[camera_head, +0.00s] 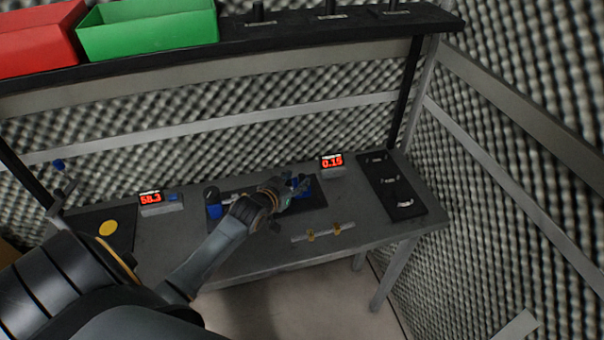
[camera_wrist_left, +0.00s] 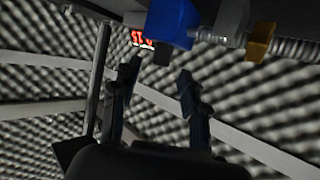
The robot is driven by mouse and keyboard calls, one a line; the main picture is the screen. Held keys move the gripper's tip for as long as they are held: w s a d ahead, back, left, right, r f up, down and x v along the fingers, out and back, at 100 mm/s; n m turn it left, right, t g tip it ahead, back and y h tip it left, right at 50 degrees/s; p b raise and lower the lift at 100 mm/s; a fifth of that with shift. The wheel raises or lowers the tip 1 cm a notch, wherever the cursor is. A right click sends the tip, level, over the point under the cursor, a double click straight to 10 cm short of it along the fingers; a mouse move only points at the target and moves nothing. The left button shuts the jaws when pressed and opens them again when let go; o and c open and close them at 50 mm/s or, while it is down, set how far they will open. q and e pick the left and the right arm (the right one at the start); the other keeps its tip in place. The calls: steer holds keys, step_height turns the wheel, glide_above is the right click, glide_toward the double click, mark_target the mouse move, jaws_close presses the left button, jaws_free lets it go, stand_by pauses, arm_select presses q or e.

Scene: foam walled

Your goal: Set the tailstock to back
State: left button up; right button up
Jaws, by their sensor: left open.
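A small machine with blue blocks sits on a dark base plate (camera_head: 320,196) on the bench. One blue block (camera_head: 213,209) is at its left end. Another blue block (camera_head: 304,182), apparently the tailstock, is at the right end, partly hidden by my left gripper (camera_head: 288,197). In the left wrist view, the blue block (camera_wrist_left: 172,24) is at the top, beside a grey metal part and a brownish-yellow piece (camera_wrist_left: 261,41). My left gripper (camera_wrist_left: 160,76) is open there, its fingertips just below the block with nothing between them; contact is unclear. My right gripper is not in view.
A red display (camera_head: 332,163) reading 0.15 stands behind the machine, and another (camera_head: 151,200) reads 58.3. A bar with yellow pieces (camera_head: 323,232) lies in front. A black panel (camera_head: 391,188) is at right. An overhead shelf holds red and green bins (camera_head: 148,32).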

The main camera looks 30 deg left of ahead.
mark_target(301, 176)
arm_select(q)
steer(key=shift+x, duration=2.3)
jaws_close()
